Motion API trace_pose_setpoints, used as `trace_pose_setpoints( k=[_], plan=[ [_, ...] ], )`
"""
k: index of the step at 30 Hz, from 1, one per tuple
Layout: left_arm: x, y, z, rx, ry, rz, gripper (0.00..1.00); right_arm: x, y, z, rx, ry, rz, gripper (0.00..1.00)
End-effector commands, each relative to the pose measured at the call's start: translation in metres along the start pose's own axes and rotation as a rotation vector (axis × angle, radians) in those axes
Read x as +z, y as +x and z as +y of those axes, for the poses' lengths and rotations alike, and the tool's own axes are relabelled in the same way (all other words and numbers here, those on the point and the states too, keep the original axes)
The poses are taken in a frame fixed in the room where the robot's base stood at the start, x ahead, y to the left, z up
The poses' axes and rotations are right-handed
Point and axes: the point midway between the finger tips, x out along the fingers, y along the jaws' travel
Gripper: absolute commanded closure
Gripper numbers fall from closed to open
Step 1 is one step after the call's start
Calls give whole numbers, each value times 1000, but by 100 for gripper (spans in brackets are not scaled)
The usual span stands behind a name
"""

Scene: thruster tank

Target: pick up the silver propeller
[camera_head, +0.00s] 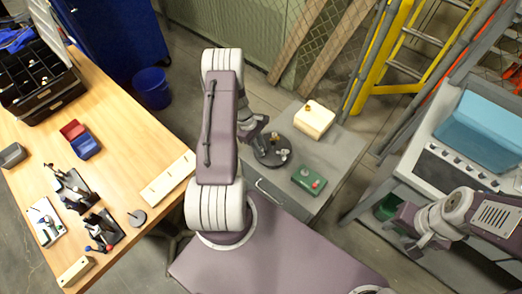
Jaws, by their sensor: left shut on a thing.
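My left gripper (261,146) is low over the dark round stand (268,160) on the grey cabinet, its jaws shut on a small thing. That thing appears to be the silver propeller, largely hidden by the gripper. A small silver piece (283,155) and a brass-coloured piece (274,137) show at the stand, too small to make out clearly. I cannot tell whether the held piece is clear of the stand. My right gripper (418,242) hangs at the right, away from the cabinet; its finger gap is not clear.
The grey cabinet (338,148) also bears a cream block (314,120) and a green box with a red button (308,180). A wooden table (125,120) with tools and bins stands left. A blue-lidded tank unit (480,130) stands right. A yellow ladder (385,60) is behind.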

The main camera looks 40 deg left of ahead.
Motion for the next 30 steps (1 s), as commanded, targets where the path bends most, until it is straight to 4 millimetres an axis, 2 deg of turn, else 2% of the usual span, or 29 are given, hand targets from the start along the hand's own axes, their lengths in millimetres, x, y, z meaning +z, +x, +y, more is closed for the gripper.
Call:
trace_pose_setpoints(
  k=[8, 13, 17, 27, 30],
  plan=[
    [0, 0, 0, -1, 0, -1, 100, 0, 0, 0, 0, 0, 0, 62],
    [7, -16, 0, -1, 0, 0, 100, -2, -15, 0, 0, 0, 0, 62],
    [18, -43, 0, 0, 0, 0, 100, -4, -39, -1, 0, 0, 0, 62],
    [54, -130, 0, -1, 1, 0, 100, -12, -115, -2, 0, 0, 0, 62],
    [62, -150, 0, -1, 0, 0, 100, -14, -132, -3, 0, 0, 0, 62]
  ],
)
